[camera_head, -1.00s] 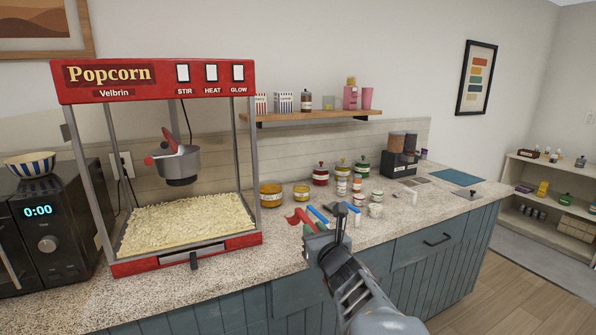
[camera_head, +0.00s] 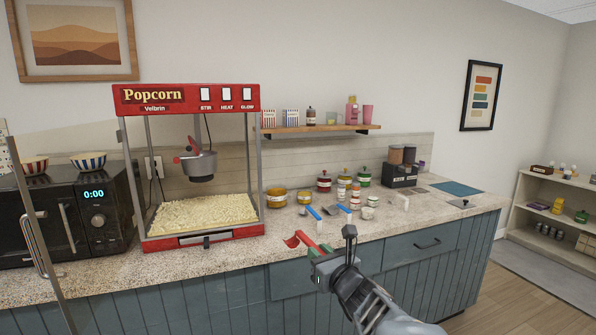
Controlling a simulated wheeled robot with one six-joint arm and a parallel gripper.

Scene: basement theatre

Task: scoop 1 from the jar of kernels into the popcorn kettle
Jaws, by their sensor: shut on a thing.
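The popcorn machine (camera_head: 190,99) stands on the counter at left centre. Its kettle (camera_head: 202,165), grey with a red handle, hangs inside above a bed of popcorn (camera_head: 200,212). My gripper (camera_head: 334,256) is at lower centre, in front of the counter edge, shut on a red scoop-like tool (camera_head: 297,240) that points left. Whether the tool holds anything cannot be told. Jars stand behind it on the counter: a wide amber jar (camera_head: 276,198), a smaller yellow one (camera_head: 304,198) and several lidded ones. Their labels are too small to read, so the kernel jar cannot be singled out.
Blue-handled tools (camera_head: 314,212) lie behind my gripper. A dark dispenser (camera_head: 401,175) stands further right. A shelf (camera_head: 320,128) hangs above the jars. The microwave (camera_head: 75,215) is at left, with a clear metal-edged panel (camera_head: 32,200) before it. Counter front at left is bare.

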